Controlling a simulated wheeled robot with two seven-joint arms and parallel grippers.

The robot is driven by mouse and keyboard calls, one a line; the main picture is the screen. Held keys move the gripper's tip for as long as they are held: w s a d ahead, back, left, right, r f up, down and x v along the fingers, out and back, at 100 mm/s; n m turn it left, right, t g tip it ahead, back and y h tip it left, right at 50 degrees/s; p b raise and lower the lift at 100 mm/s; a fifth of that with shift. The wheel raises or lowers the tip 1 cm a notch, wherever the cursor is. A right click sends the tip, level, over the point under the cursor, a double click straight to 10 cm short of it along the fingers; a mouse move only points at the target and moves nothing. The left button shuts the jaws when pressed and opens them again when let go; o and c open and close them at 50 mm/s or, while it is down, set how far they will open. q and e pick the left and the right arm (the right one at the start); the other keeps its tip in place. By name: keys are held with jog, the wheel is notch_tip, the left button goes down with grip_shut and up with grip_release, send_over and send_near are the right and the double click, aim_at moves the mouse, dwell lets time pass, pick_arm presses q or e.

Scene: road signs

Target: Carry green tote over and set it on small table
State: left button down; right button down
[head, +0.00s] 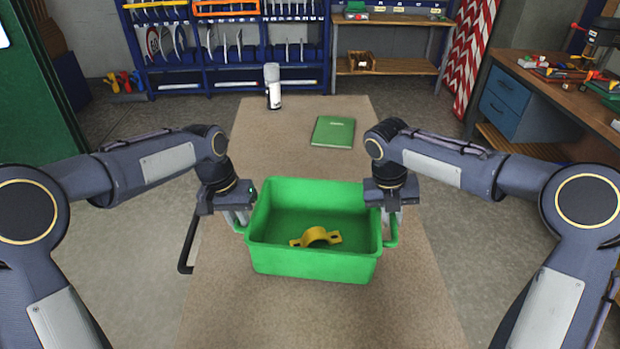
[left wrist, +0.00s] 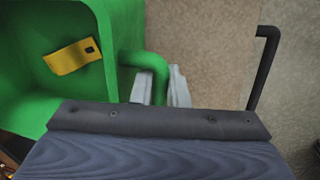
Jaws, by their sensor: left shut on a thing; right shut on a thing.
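The green tote (head: 315,265) is over the small table (head: 250,318), near its front part; I cannot tell whether its base touches the top. A yellow bracket (head: 316,236) lies inside it. My left gripper (head: 238,220) is shut on the tote's left handle. In the left wrist view the green tote (left wrist: 122,35) shows with its handle between my left gripper's fingers (left wrist: 160,88), and the yellow bracket (left wrist: 73,57) lies inside. My right gripper (head: 390,218) is shut on the right handle, its fingertips partly hidden.
A white bottle (head: 273,88) and a green book (head: 333,131) sit at the table's far end. A black bar handle (head: 188,242) sticks out at the table's left. A workbench (head: 545,82) stands at right, and a blue rack (head: 235,55) at the back.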

pick_arm(q)
jog(key=shift+w+f, duration=0.1)
pick_arm(e)
jog(key=shift+w+f, duration=0.1)
